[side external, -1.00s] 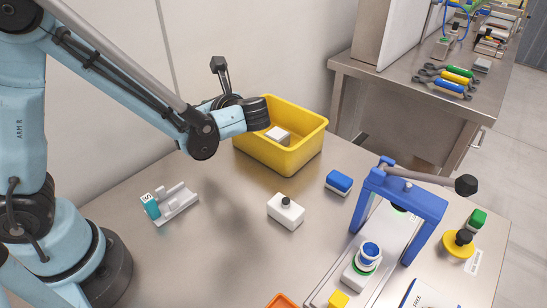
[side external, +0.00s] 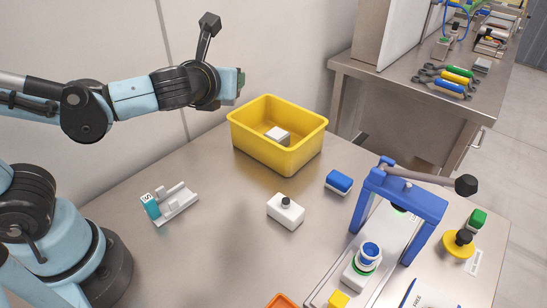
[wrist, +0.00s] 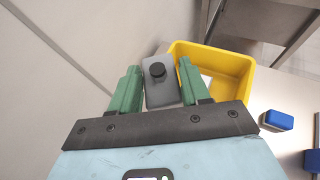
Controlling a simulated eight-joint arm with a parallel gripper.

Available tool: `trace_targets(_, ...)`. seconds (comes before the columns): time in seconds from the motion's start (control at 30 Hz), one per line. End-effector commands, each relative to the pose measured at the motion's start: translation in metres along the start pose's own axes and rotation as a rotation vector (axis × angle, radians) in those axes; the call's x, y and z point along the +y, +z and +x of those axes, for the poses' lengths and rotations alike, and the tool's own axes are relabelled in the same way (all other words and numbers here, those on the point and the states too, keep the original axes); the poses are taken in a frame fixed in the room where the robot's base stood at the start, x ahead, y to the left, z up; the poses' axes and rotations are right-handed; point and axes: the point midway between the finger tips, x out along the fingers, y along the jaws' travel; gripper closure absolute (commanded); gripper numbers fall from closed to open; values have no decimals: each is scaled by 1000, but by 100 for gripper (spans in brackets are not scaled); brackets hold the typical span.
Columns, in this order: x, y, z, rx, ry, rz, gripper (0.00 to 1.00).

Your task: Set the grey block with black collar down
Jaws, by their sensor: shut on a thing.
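My gripper (wrist: 159,78), with two green fingers, is shut on the grey block with black collar (wrist: 159,97) in the wrist view. The block's round black top faces the camera. In the side view my gripper (side external: 240,82) is raised well above the table, left of and above the yellow bin (side external: 259,156). The held block cannot be made out there behind the fingers. The bin also shows in the wrist view (wrist: 230,62), just right of the held block.
A pale block (side external: 278,134) lies in the bin. A white block with a black knob (side external: 286,212) and a blue block (side external: 339,182) stand in front. A teal and grey fixture (side external: 172,204) is at left, a blue-framed press (side external: 428,204) at right.

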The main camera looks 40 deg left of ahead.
Motion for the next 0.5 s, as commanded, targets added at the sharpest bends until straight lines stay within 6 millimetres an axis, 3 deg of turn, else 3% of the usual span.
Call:
trace_targets(0.23,-6,12,-4,6,-57,26,86)
trace_targets(0.5,-12,55,-11,13,-149,65,87)
